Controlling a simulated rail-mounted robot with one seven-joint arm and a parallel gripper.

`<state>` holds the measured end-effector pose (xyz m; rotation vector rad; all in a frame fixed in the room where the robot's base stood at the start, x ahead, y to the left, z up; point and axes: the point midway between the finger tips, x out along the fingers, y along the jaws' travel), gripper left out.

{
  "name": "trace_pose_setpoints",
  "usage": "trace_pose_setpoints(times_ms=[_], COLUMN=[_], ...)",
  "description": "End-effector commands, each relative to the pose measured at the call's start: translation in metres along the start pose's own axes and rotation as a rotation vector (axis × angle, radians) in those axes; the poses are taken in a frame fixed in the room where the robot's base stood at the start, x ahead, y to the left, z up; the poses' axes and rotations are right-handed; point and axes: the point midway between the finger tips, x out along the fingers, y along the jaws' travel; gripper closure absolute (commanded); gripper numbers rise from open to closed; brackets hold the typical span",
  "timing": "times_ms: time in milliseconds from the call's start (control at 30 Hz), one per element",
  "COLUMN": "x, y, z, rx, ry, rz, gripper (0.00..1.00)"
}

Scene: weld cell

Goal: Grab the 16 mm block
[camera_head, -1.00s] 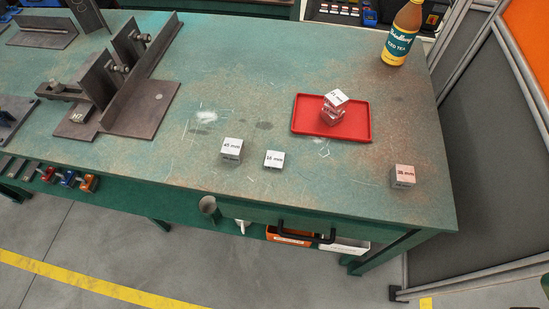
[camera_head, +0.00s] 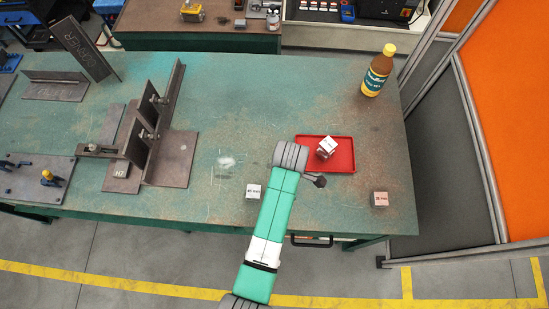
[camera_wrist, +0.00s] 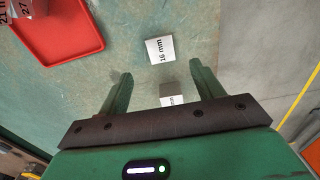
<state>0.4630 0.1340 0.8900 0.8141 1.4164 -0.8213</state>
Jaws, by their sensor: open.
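The 16 mm block (camera_wrist: 160,50) is a small silvery cube with a "16 mm" label, lying on the green worktop just beyond my fingertips in the wrist view. In the head view my arm hides it. My gripper (camera_wrist: 160,71) is open and empty, its two green fingers apart. A second block (camera_wrist: 172,91) shows between the fingers in the wrist view, partly covered by the gripper body; only "mm" is readable there. It appears to be the block left of my arm in the head view (camera_head: 253,191).
A red tray (camera_head: 345,142) holds stacked labelled blocks (camera_head: 327,147), right of my arm. Another labelled block (camera_head: 380,198) is near the table's right front corner. A bottle (camera_head: 377,72) stands at the back right. Steel fixtures (camera_head: 160,130) occupy the left. The table's front edge is close.

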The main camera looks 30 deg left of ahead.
Motion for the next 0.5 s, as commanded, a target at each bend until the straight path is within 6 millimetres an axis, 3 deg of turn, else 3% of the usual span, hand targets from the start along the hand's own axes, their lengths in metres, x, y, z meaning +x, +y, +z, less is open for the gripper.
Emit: trace_pose_setpoints(times_ms=[200,333,500], x=[0.026,0.032,0.064], y=[0.000,0.000,-0.002], z=[0.000,0.000,0.000], rx=[0.003,0.004,0.004], ry=[-0.001,-0.001,-0.002], rz=[0.002,0.003,0.003], gripper=[0.34,0.34,0.34])
